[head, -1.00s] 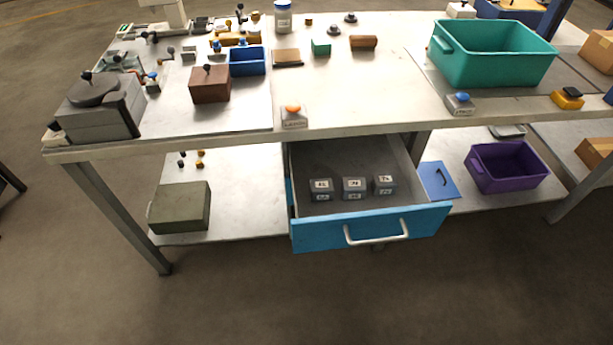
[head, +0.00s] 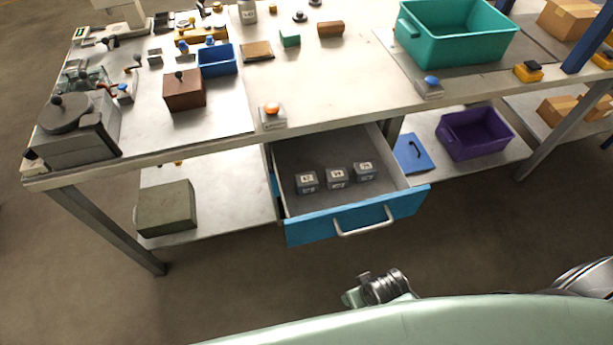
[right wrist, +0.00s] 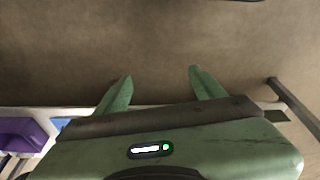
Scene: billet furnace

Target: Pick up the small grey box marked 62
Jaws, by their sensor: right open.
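Three small grey boxes stand in a row inside the open blue-fronted drawer (head: 350,222) in the head view: a left box (head: 307,183), a middle box (head: 338,178) and a right box (head: 364,172). Each has white labels. The left box's number looks like 62, but the print is too small to be sure. My right gripper (right wrist: 160,84) is open and empty in the right wrist view, with its two green fingers apart over bare floor. No grey box shows in that view. My left gripper is not in view.
The drawer hangs under a workbench (head: 330,110). A green-grey box (head: 166,208) stands on the lower shelf to the left; a blue panel (head: 411,153) and a purple bin (head: 475,132) are to the right. The floor before the drawer is clear except for my own parts.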

